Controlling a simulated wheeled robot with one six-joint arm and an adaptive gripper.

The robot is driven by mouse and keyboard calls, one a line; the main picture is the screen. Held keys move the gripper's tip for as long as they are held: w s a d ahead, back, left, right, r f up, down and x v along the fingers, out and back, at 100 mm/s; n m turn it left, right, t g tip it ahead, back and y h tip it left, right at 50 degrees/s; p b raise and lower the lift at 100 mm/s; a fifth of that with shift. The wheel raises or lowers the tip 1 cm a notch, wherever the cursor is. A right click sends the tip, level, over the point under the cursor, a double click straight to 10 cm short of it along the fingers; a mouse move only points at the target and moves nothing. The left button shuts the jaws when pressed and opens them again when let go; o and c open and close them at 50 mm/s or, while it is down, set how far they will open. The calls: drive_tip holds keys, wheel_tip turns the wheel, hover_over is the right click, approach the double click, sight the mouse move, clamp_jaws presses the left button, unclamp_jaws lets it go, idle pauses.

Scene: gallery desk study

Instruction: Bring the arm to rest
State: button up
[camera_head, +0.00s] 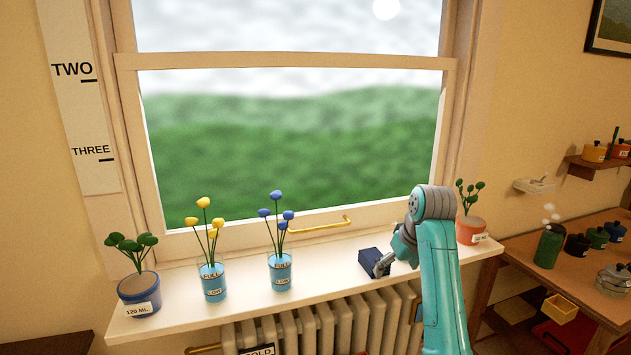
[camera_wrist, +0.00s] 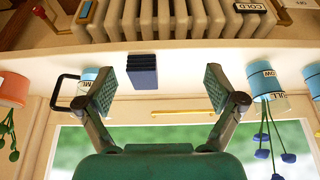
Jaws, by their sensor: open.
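My teal arm (camera_head: 438,275) reaches over the right part of the window sill. My gripper (camera_head: 381,266) is low over the sill, beside a dark blue block (camera_head: 373,257). In the wrist view, my gripper (camera_wrist: 160,90) has its two fingers spread wide with nothing held. The block (camera_wrist: 142,70) shows between and beyond the fingertips, apart from the left one. It stands on the sill. The arm hides part of the sill behind it.
On the sill (camera_head: 190,309) stand a blue plant pot (camera_head: 139,297), a glass with yellow flowers (camera_head: 212,283), one with blue flowers (camera_head: 280,273) and an orange pot (camera_head: 471,230). A handled blue vessel (camera_wrist: 87,83) is near the left finger. A radiator (camera_head: 330,325) is below.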

drive_tip(key=s+f+t, duration=0.1)
drive_tip(key=s+f, duration=0.2)
drive_tip(key=f, duration=0.5)
drive_tip(key=s+f+m+t, duration=0.1)
drive_tip(key=s+f, duration=0.3)
drive_tip(key=f, duration=0.5)
drive_tip(key=s+f+t, duration=0.1)
drive_tip(key=s+f, duration=0.2)
drive_tip(key=f, duration=0.5)
drive_tip(key=s+a+f+m+t+h, duration=0.1)
drive_tip(key=s+f, duration=0.4)
drive_tip(key=s, duration=0.3)
drive_tip(key=s+f+t, duration=0.1)
drive_tip(key=s+f, duration=0.5)
drive_tip(key=s, duration=0.3)
drive_tip(key=s+r+m+t, duration=0.1)
drive_tip(key=s+r+t, duration=0.2)
drive_tip(key=s, duration=1.8)
drive_tip(key=s+r+t, duration=0.2)
drive_tip(key=s+r, duration=1.3)
drive_tip(key=shift+s+r+m+t, duration=0.15)
drive_tip(key=shift+s+m+t, duration=0.15)
drive_tip(key=shift+s, duration=0.05)
